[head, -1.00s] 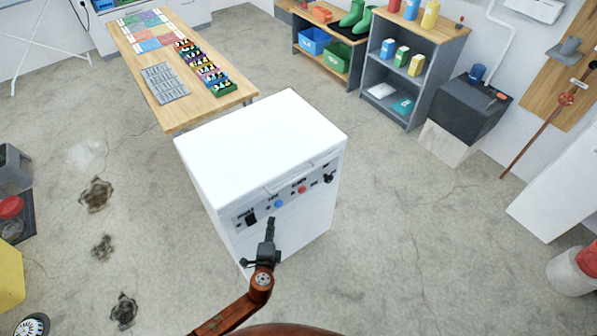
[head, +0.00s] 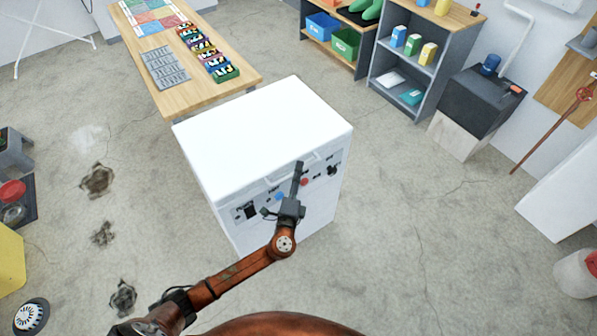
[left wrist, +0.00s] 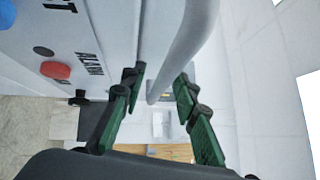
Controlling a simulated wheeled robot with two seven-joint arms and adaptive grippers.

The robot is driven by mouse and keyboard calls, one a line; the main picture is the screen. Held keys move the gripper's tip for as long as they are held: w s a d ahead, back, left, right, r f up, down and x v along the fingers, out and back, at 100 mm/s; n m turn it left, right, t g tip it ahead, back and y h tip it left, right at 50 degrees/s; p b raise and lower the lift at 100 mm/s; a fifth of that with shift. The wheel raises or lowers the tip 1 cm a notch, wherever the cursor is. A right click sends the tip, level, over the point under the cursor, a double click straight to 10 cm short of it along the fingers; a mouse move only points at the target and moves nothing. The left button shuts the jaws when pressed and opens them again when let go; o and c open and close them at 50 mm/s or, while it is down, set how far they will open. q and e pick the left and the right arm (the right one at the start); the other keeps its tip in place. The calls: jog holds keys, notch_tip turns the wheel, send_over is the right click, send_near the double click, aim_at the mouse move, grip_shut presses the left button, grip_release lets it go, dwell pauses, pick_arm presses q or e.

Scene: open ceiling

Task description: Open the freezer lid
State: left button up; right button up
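The white freezer (head: 325,200) stands in the middle of the head view with its flat lid (head: 260,125) shut. A pale bar handle runs along the lid's front edge; it shows large as a white bar (left wrist: 187,48) in the left wrist view. My left gripper (head: 299,168) is at the freezer's front, by the handle. In the left wrist view its green-padded fingers (left wrist: 158,82) are spread apart, and the handle runs down into the gap between them. I see no clear contact. My right gripper is not in view.
The control panel (head: 245,211) with knobs and a red button (head: 304,182) lies just under the handle. A wooden table (head: 185,98) stands behind the freezer to the left. Grey shelves (head: 405,112) stand behind right.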

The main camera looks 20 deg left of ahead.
pick_arm(q)
jog(key=shift+w, duration=0.1)
jog(key=shift+c, duration=0.7)
grip_shut()
